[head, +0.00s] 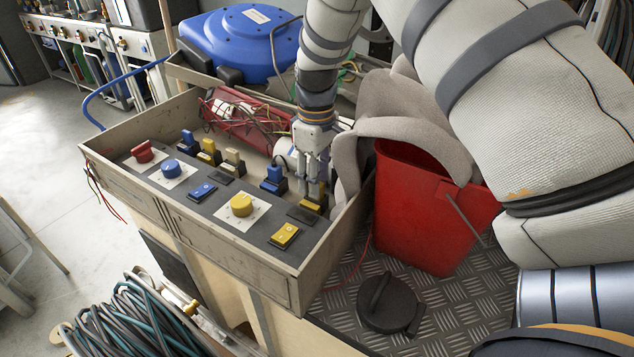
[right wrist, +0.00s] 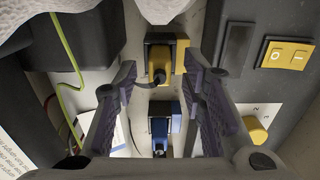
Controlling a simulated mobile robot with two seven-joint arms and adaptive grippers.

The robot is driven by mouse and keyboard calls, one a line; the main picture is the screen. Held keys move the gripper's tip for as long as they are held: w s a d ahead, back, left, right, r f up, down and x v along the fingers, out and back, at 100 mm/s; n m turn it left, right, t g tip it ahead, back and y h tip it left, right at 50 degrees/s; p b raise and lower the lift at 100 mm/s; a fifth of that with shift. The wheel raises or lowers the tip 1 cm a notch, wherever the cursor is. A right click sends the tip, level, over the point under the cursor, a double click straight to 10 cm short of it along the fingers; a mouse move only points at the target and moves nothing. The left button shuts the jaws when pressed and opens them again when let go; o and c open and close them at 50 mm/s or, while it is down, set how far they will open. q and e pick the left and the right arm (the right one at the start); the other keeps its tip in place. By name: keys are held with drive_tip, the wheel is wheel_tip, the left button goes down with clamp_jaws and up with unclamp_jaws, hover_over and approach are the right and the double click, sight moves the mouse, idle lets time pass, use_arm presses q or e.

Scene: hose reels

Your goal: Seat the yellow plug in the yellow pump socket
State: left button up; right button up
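In the head view, a yellow plug (head: 314,190) stands upright at a yellow socket (head: 311,207) on the right end of the control panel. In the right wrist view the yellow plug (right wrist: 159,67) shows end-on with a dark cable, over the yellow socket block (right wrist: 180,46). I cannot tell how deep it sits. My right gripper (head: 315,178) points down over it. In the right wrist view its fingers (right wrist: 165,85) are spread on either side of the plug, with gaps. Another yellow plug or socket (head: 209,151) stands further left. My left gripper is not in view.
A blue plug (head: 273,179) stands just left of my right gripper. Dials, a yellow switch (head: 285,235) and a blue switch (head: 202,191) lie along the panel. The box's wall (head: 228,267) runs in front. A red bucket (head: 430,215) with a grey cloth stands close on the right.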

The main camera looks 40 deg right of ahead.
wheel_tip(320, 180, up, 10)
drive_tip(key=shift+f, duration=0.1)
idle(0.4)
